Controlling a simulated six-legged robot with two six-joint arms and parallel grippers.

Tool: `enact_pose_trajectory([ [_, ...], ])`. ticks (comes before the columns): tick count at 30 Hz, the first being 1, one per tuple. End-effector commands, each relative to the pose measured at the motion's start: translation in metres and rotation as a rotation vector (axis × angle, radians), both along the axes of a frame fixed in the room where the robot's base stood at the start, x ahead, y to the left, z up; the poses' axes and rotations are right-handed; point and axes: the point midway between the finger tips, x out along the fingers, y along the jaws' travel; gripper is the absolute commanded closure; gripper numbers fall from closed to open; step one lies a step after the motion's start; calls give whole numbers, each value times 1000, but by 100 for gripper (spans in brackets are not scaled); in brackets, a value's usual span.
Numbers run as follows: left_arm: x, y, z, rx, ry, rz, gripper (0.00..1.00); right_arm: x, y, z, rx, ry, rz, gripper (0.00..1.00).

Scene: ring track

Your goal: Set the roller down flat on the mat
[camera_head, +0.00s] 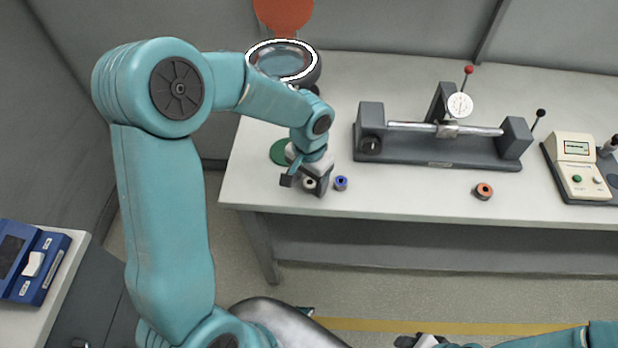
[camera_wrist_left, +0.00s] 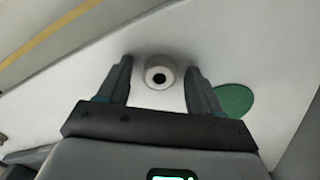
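A pale roller (camera_head: 309,184) with a dark centre hole stands on the white table near its front left edge. In the left wrist view the roller (camera_wrist_left: 152,78) sits between the tips of my left gripper, with a gap on both sides. My left gripper (camera_head: 305,182) is open and low over the table; its fingers also show in the left wrist view (camera_wrist_left: 158,80). The round green mat (camera_head: 279,153) lies flat just behind the gripper, partly hidden by it; in the left wrist view the mat (camera_wrist_left: 234,99) is right of the fingers. Part of my right gripper (camera_head: 422,341) shows at the bottom edge.
A blue roller (camera_head: 341,183) stands close right of the gripper. An orange roller (camera_head: 484,191) is farther right. A dial gauge bench (camera_head: 440,150), a beige meter (camera_head: 576,165) and a ring-lit magnifier (camera_head: 283,62) also stand on the table. The table's front edge is close.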

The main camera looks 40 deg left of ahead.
Motion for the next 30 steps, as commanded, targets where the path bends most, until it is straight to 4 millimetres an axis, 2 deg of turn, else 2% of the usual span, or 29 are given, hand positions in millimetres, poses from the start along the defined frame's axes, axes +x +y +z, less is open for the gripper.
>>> enact_pose_trajectory([
  [8,0,0,4,0,0,0,36,0,0,4,0,0,0,52],
  [11,1,0,15,2,-4,0,36,0,0,5,0,-1,0,52],
  [18,1,0,60,0,-4,1,36,0,0,8,0,0,0,52],
  [21,0,0,72,1,-3,0,36,0,0,8,0,0,0,52],
  [30,0,0,80,0,0,0,36,0,0,8,0,0,0,52],
])
